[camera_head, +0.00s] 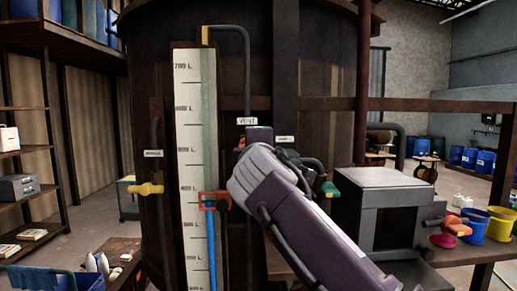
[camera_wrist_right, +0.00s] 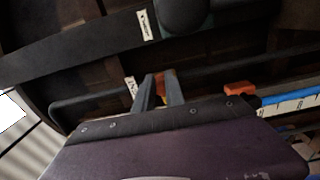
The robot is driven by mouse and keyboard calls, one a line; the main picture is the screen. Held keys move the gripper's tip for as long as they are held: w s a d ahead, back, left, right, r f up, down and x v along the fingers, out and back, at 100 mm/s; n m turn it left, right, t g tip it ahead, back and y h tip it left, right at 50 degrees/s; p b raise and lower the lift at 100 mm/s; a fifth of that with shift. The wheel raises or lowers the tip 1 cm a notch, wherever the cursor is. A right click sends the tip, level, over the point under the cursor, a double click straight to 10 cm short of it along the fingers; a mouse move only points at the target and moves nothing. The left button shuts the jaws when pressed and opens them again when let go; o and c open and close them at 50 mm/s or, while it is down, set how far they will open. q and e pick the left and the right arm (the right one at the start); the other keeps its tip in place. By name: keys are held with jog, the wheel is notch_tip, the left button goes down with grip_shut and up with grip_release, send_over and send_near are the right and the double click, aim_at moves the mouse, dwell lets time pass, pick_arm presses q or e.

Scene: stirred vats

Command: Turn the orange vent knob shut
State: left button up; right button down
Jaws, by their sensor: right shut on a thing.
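The orange vent knob (camera_wrist_right: 160,86) shows as a small orange patch between the two grey fingers of my right gripper (camera_wrist_right: 161,81) in the wrist view. The fingers are shut on it, one on each side, and cover much of it. In the head view my right arm reaches up from the lower right to the dark vat (camera_head: 335,100), just under the VENT label (camera_head: 247,121). There the arm hides the fingertips and most of the knob, so its turn angle cannot be read. My left gripper is not in view.
A white level gauge (camera_head: 188,130) with an orange slider (camera_head: 223,200) stands left of my arm. A yellow valve handle (camera_head: 147,189) is farther left, a green handle (camera_head: 329,189) right of the arm. A grey box (camera_head: 380,178) and buckets (camera_head: 500,222) stand at the right.

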jog(key=shift+r, duration=0.3)
jog(key=c, duration=1.6)
grip_release()
jog(key=shift+o, duration=0.8)
jog(key=shift+w+a+f, duration=0.1)
jog(key=shift+w+f, duration=0.05)
jog(key=shift+w, duration=0.05)
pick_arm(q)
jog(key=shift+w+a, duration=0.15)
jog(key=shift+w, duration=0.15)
pick_arm(e)
jog(key=shift+w+a+f, duration=0.15)
jog(key=shift+w, duration=0.1)
jog(key=shift+s, duration=0.1)
